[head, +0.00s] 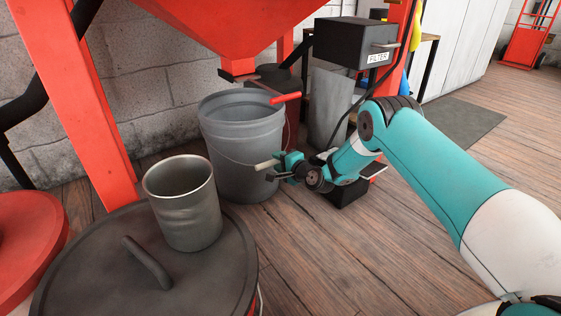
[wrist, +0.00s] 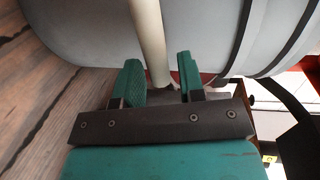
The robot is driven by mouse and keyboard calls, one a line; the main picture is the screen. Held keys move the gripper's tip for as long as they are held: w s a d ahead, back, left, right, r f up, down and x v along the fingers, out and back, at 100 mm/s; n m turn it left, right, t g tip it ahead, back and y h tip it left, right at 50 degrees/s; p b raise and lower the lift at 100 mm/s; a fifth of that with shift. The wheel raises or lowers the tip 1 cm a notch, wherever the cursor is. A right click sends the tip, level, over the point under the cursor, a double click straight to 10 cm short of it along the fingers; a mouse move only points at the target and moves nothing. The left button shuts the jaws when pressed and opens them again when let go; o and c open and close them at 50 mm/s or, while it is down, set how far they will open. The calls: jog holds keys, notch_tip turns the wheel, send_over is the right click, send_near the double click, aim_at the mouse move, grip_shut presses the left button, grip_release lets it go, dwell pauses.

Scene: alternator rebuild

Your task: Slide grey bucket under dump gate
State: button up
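The grey bucket (head: 240,140) stands upright on the wood floor, its rim below and in front of the dump gate (head: 238,74). The gate is at the bottom of the red hopper and has a red lever (head: 286,97). The bucket's wire bail hangs down its near side with a cream grip (head: 267,164). My gripper (head: 281,167) is at this grip. In the wrist view, the grip (wrist: 150,45) lies between the two teal fingers (wrist: 160,80), with a narrow gap visible beside it. The bucket wall (wrist: 85,30) is just beyond the fingertips.
A metal cup (head: 185,205) stands on a dark lidded drum (head: 100,265) at front left. A red hopper leg (head: 75,100) rises left of the bucket. A black filter box (head: 345,43) stands behind at right. Open floor (head: 330,245) lies in front of the bucket.

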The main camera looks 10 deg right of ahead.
jog(key=shift+o, duration=0.8)
jog(key=p+v, duration=0.9)
jog(key=v, duration=0.8)
jog(key=shift+s, duration=0.2)
